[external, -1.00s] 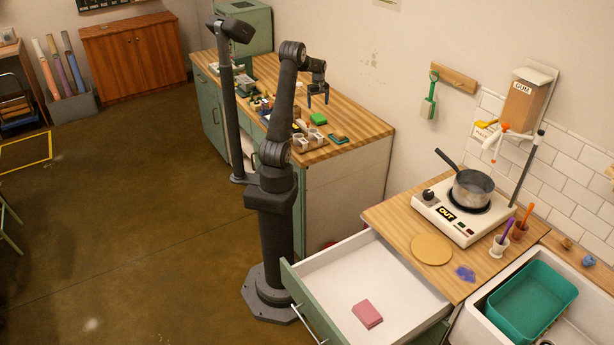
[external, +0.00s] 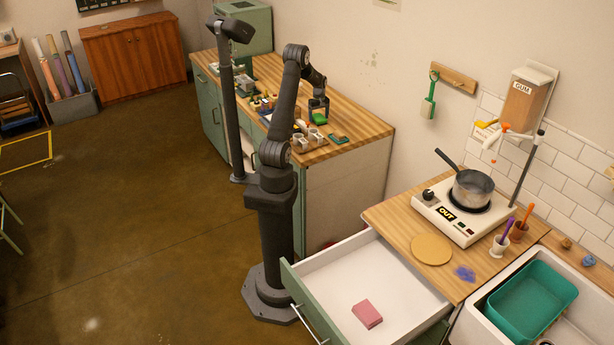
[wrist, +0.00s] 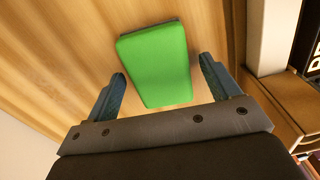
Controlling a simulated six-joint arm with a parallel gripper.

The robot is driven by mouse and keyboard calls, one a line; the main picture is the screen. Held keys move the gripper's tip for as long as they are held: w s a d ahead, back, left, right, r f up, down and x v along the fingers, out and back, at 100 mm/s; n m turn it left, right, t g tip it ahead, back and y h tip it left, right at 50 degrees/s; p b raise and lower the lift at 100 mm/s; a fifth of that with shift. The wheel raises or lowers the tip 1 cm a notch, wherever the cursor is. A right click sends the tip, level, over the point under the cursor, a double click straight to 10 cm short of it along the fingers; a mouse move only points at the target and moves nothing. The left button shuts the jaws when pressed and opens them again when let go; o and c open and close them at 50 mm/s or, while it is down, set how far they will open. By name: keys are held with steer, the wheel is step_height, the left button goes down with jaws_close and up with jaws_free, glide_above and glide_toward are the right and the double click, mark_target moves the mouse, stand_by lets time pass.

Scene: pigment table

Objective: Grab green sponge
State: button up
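The green sponge (external: 318,118) lies on the wooden worktop at the back. In the wrist view the sponge (wrist: 156,62) is a bright green block with a darker edge at its far end. My gripper (external: 318,108) is low over the sponge. In the wrist view my gripper (wrist: 162,85) is open, with one blue finger on each side of the sponge's near part. Gaps show between the fingers and the sponge. How far the fingertips are above the worktop cannot be told.
A small green and orange item (external: 338,138) lies right of the sponge. Metal cups (external: 309,139) stand just in front of it. Several small items crowd the worktop to the left. In the wrist view a brown box-like object (wrist: 285,105) is at the right.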

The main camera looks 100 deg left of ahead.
steer(key=c, duration=0.9)
